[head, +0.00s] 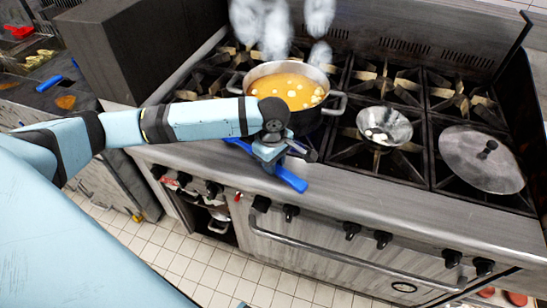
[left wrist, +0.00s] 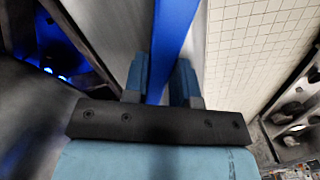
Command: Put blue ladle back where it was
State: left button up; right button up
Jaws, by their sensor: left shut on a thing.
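My left gripper (head: 272,158) is over the front edge of the stove, just in front of the pot. It is shut on the blue ladle (head: 290,180), whose flat blue handle sticks out on both sides of the jaws. The ladle's bowl cannot be made out. In the left wrist view the blue handle (left wrist: 178,35) runs between the two fingers (left wrist: 162,82). My right gripper is not in view.
A metal bowl (head: 384,127) with pale pieces and a round lid (head: 480,160) stand on the grates to the right. Another blue piece (head: 48,83) lies by a small orange-brown patch (head: 65,102) on the left counter. A dark box (head: 135,40) stands between counter and stove.

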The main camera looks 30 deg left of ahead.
pick_arm(q)
jog(key=o, duration=0.9)
jog(key=shift+r, duration=0.1)
jog(key=shift+r+b, duration=0.15)
jog(key=shift+b, duration=0.45)
notch_tip(320, 180, up, 13)
jog(key=shift+a+f+p, duration=0.1)
jog(key=shift+p, duration=0.35)
